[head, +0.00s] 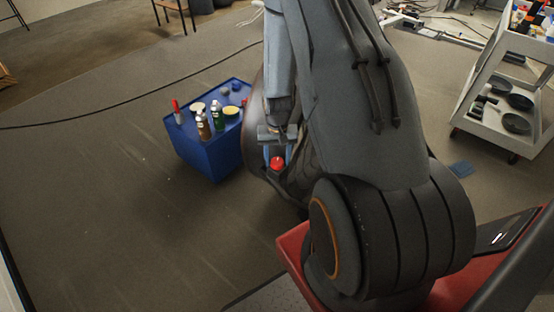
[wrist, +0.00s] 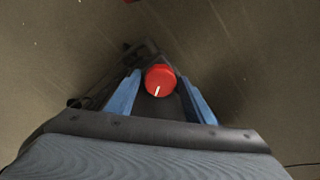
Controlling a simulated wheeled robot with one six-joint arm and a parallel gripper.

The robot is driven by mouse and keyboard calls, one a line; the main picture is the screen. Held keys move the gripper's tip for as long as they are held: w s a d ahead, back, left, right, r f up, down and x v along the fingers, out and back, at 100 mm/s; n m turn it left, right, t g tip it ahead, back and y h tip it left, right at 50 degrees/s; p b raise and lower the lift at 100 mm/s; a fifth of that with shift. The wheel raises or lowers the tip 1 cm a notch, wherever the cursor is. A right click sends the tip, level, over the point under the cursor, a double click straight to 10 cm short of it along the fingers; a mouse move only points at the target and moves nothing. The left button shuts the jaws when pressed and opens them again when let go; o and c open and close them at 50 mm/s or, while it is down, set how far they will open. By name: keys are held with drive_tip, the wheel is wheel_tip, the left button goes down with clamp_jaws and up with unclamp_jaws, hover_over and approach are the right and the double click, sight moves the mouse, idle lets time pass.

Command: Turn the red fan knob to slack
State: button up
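The red fan knob (wrist: 161,79) is round with a white pointer line, which points down and slightly left in the wrist view. It sits on the dark elliptical machine's body. In the head view the knob (head: 277,163) shows just below my gripper (head: 277,153). In the wrist view the two blue fingers of my gripper (wrist: 160,80) stand apart, one on each side of the knob. A narrow gap shows on both sides, so they do not appear to be closed on it. Scale marks around the knob cannot be made out.
A blue box (head: 208,152) with bottles and small jars on top stands left of the machine. A white shelf cart (head: 482,127) with dark pans is at the right. A black cable (head: 100,122) lies on the floor. The floor at left is clear.

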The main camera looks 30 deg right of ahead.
drive_tip(key=shift+r, duration=0.1)
idle(0.4)
wheel_tip(320, 180, up, 8)
drive_tip(key=p, duration=0.5)
drive_tip(key=shift+f, duration=0.2)
drive_tip(key=shift+r, duration=0.1)
drive_tip(key=shift+a+r, duration=0.2)
drive_tip(key=shift+r, duration=0.05)
wheel_tip(320, 180, up, 7)
drive_tip(key=n, duration=0.1)
hover_over(276, 162)
drive_tip(key=a, duration=0.3)
drive_tip(key=s+a+r+n, duration=0.2)
drive_tip(key=s+a+r, duration=0.2)
drive_tip(key=a+r, duration=0.3)
drive_tip(key=s+a+r+n, duration=0.1)
drive_tip(key=s+a+r, duration=0.2)
drive_tip(key=s+r, duration=0.2)
drive_tip(key=s+a+r+n+t, duration=0.1)
drive_tip(key=s+a+r, duration=0.2)
drive_tip(key=s+r, duration=0.3)
drive_tip(key=shift+s+n, duration=0.15)
drive_tip(key=shift+n, duration=0.15)
